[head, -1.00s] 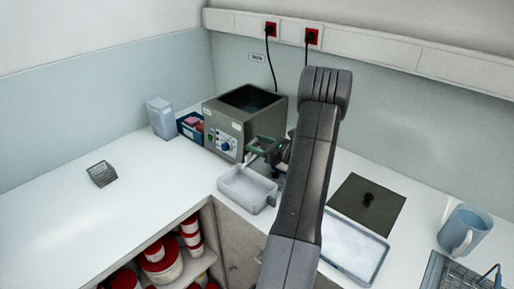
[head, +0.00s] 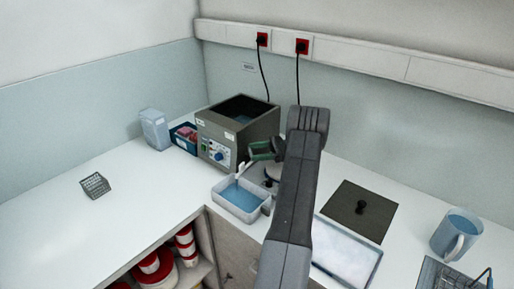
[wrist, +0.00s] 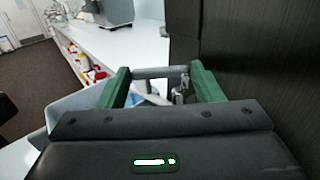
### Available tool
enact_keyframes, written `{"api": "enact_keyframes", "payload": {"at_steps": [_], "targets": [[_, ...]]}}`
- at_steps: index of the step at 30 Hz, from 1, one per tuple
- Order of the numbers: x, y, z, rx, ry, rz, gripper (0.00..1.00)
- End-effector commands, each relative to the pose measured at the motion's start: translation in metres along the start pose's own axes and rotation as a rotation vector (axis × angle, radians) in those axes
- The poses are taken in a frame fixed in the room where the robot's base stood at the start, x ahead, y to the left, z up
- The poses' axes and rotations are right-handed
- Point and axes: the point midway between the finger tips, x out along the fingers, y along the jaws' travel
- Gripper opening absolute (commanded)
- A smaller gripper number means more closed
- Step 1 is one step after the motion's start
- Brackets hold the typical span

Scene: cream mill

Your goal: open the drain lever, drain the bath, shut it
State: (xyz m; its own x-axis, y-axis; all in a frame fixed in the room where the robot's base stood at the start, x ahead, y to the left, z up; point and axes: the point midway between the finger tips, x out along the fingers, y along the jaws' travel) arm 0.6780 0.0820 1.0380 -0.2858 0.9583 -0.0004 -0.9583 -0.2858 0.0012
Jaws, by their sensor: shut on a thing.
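The bath (head: 228,152) is a grey steel box with an open top and a blue knob on its front. Some bluish liquid shows inside it. My gripper (head: 262,150), with green fingers, is at the bath's right front side. In the wrist view my gripper (wrist: 156,74) is shut on the drain lever (wrist: 152,71), a grey bar spanning between the fingers. Metal valve parts (wrist: 181,88) show by the right finger. Below the drain, a pale tray (head: 263,209) holds blue liquid. A thin stream appears to run into it. My arm hides part of the valve.
A dark lid (head: 379,207) with a black knob lies to the right, with a white-filled tray (head: 345,252) in front of it. A blue jug (head: 456,236) stands far right. A small wire basket (head: 95,186) sits on the clear left counter.

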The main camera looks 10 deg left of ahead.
Motion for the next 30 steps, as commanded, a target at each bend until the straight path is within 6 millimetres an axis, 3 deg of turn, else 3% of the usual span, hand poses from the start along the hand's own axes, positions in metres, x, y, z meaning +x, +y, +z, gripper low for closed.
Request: {"api": "enact_keyframes", "payload": {"at_steps": [19,20,23,30], "targets": [[-0.0007,-0.0016,0.0006,-0.002,-0.001,0.042,0.37],[-0.0008,-0.0016,0.0006,-0.002,-0.001,0.042,0.62],[-0.0008,-0.0016,0.0006,-0.002,-0.001,0.042,0.81],[-0.0007,-0.0021,0.0008,-0.003,-0.001,0.04,0.82]]}}
